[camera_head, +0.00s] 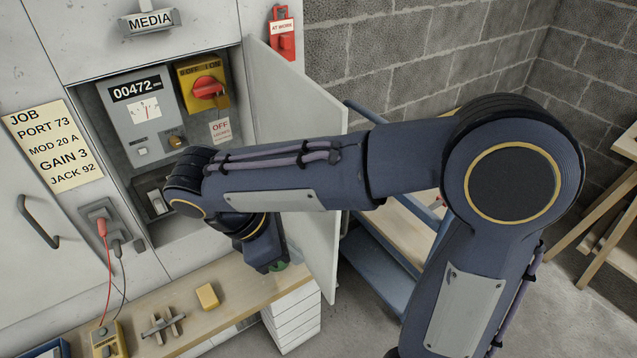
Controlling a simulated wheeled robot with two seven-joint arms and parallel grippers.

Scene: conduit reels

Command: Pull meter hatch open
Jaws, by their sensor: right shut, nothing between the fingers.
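The meter hatch (292,105) is a pale grey door panel at the right side of a wall recess. It stands swung out, away from the recess, with its inner face showing. In the recess are a meter (140,110) reading 00472 and a yellow switch box with a red knob (207,87). My right arm comes in from the right and crosses in front of the hatch. My right gripper (273,265) points down by the inner face of the hatch, shut and empty. Its fingertips are mostly hidden, and I cannot tell whether it touches the panel. My left gripper is out of view.
Below the recess runs a wooden shelf (235,300) with a yellow block (207,296), a metal clamp-like piece (162,325) and a yellow tester (108,341) whose leads run to a socket. A blue cart (375,270) stands behind the hatch. A wooden trestle (600,225) is at right.

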